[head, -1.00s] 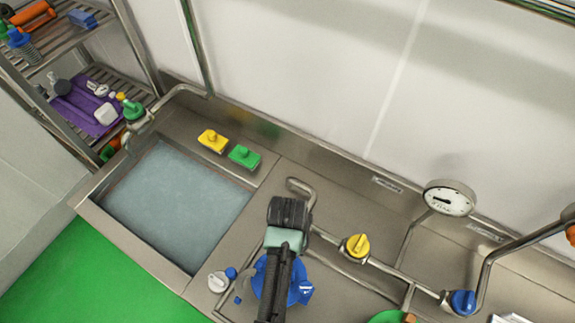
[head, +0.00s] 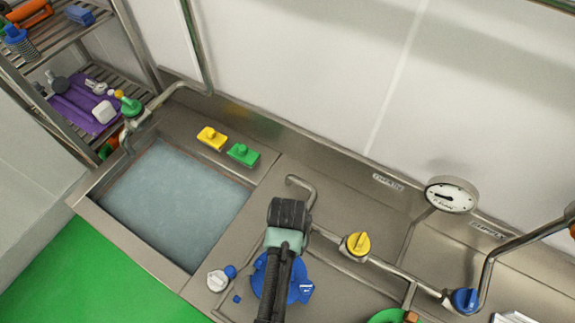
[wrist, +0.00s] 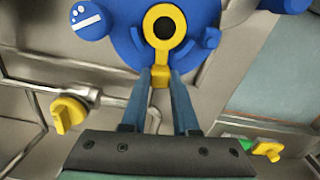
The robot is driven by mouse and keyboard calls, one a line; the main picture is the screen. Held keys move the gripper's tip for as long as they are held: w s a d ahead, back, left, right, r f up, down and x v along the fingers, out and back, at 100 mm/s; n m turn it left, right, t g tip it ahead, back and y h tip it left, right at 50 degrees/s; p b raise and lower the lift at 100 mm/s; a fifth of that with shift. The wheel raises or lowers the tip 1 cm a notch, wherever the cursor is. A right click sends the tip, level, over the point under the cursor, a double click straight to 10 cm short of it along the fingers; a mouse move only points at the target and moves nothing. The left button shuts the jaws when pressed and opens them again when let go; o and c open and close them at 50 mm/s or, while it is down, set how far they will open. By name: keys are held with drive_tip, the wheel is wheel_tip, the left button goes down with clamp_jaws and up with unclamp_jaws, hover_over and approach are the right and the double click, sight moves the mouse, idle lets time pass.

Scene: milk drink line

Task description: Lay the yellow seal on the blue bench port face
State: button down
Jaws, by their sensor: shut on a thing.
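The yellow seal (wrist: 164,14) is a flat ring with a short tab. In the wrist view my gripper (wrist: 160,74) is shut on that tab, one finger on each side. The ring lies in front of the blue bench port face (wrist: 125,38), and a dark round opening shows through its centre. I cannot tell whether the seal touches the face. In the head view the blue port (head: 268,290) is partly hidden by my arm, and the seal and fingertips cannot be seen.
A pipe with a yellow valve handle (head: 358,244) and a blue valve handle (head: 464,300) runs right of my arm. A gauge (head: 452,195) stands behind it. A water-filled sink (head: 175,205) is left, with yellow (head: 211,138) and green (head: 243,154) brushes behind.

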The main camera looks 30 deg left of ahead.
drive_tip(key=shift+f, duration=0.15)
drive_tip(key=c, duration=0.6)
unclamp_jaws()
wheel_tip(320, 180, up, 13)
idle(0.4)
